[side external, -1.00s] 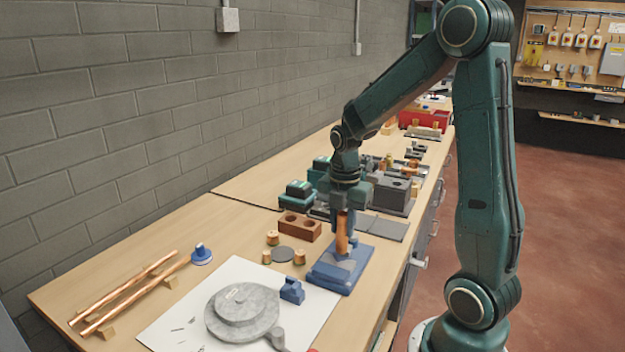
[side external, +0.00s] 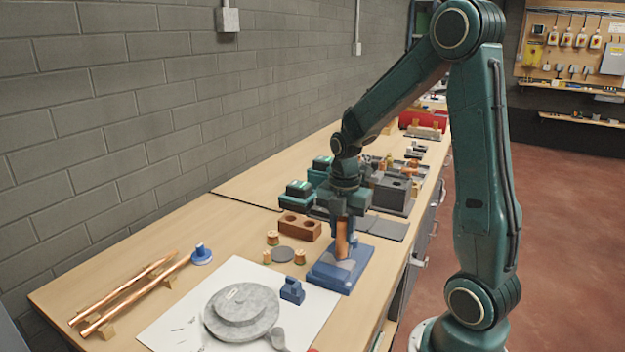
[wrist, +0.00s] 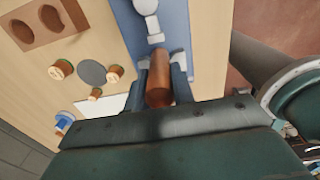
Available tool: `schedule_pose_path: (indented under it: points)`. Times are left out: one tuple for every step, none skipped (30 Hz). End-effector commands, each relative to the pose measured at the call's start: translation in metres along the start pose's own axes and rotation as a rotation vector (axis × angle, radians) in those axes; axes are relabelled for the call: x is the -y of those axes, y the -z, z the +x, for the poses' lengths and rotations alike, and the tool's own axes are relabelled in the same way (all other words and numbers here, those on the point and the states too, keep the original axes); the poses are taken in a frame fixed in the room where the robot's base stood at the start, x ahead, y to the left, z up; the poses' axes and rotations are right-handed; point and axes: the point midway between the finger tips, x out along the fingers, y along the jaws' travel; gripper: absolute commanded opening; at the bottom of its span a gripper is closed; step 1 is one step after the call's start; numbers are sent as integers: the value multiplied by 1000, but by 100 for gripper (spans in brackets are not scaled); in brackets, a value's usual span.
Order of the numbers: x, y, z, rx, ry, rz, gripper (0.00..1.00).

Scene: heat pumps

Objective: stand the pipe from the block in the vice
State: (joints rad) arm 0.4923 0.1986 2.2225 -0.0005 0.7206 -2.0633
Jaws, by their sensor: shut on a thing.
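My gripper (side external: 343,226) is shut on the copper pipe (side external: 342,240), which stands roughly upright over the blue vice (side external: 333,279). In the wrist view the pipe (wrist: 158,82) sits between the two fingers of my gripper (wrist: 160,66), with the blue vice (wrist: 177,14) beyond it. The pipe's lower end is at the vice, but I cannot tell whether it is seated between the jaws. The brown block (side external: 300,228) stands left of the vice with open holes in its top; it also shows in the wrist view (wrist: 73,13).
Short copper fittings (side external: 299,257) stand around a grey disc (side external: 282,254) left of the vice. A small blue part (side external: 292,290) and a round grey stepped piece (side external: 241,308) lie on a white sheet. Long copper pipes (side external: 135,289) lie far left. Dark equipment (side external: 392,195) crowds behind.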

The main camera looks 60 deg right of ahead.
Motion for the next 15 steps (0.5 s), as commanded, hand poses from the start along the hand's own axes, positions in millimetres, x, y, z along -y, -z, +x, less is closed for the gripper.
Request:
schedule_pose_path:
  points:
    - [0, 0, 1, 0, 0, 0, 2]
    - [0, 0, 1, 0, 0, 0, 2]
    - [0, 0, 2, 0, 0, 0, 2]
    - [0, 0, 2, 0, 0, 0, 2]
    - [0, 0, 3, 0, 1, 0, 2]
    - [0, 0, 3, 0, 1, 0, 2]
    - [0, 0, 4, 0, 1, 0, 2]
    - [0, 0, 4, -1, 1, 0, 2]
    - [0, 0, 5, -1, 1, 0, 2]
    - [0, 0, 5, -1, 1, 0, 2]
    - [0, 0, 6, -1, 1, 0, 2]
    - [0, 0, 6, -1, 1, 0, 2]
    - [0, 0, 7, -1, 1, 0, 2]
    - [0, 0, 7, -1, 1, 0, 2]
    - [0, 0, 8, -1, 1, 0, 2]
